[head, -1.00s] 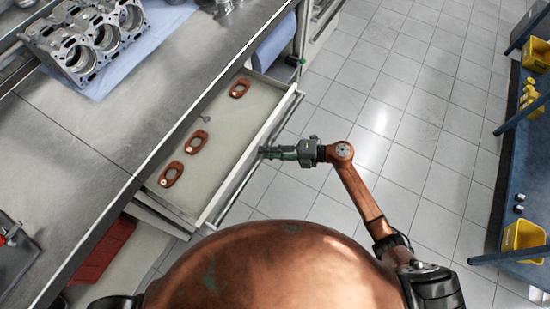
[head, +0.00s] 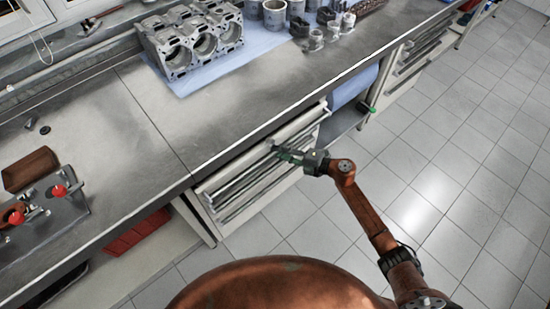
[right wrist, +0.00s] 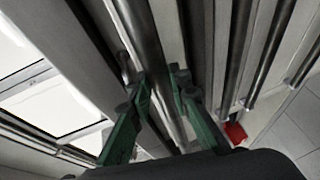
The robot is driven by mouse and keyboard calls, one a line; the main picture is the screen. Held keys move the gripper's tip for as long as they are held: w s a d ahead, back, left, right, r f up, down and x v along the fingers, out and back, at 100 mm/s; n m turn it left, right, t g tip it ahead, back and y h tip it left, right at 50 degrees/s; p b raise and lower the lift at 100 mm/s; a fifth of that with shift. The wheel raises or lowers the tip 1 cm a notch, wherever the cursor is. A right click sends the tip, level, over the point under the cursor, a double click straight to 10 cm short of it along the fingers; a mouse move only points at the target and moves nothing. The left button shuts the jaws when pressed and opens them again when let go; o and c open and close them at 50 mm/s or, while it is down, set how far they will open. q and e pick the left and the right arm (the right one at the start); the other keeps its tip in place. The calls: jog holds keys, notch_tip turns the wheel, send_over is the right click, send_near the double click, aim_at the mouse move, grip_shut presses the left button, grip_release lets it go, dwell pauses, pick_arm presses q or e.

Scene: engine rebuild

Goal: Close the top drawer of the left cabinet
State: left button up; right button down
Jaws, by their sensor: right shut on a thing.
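The left cabinet's top drawer (head: 247,161) sits under the steel counter, with its inside out of sight. From above I cannot tell whether a small gap is left. Its long metal bar handle (head: 236,181) runs along the front. My right gripper (head: 278,150) is shut on this handle, towards its far end. In the right wrist view the green fingers (right wrist: 161,88) lie on either side of the handle bar (right wrist: 146,35). My left gripper is not in view.
A red bin (head: 138,232) is on the shelf below. A blue roll (head: 353,86) hangs right of the drawers. The tiled floor (head: 440,165) is clear.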

jog(key=shift+w+a+f, duration=0.1)
jog(key=shift+w+a, duration=0.05)
jog(key=shift+w, duration=0.1)
jog(key=c, duration=1.8)
grip_release()
jog(key=shift+o, duration=0.2)
jog(key=v, duration=0.8)
jog(key=shift+c, duration=0.3)
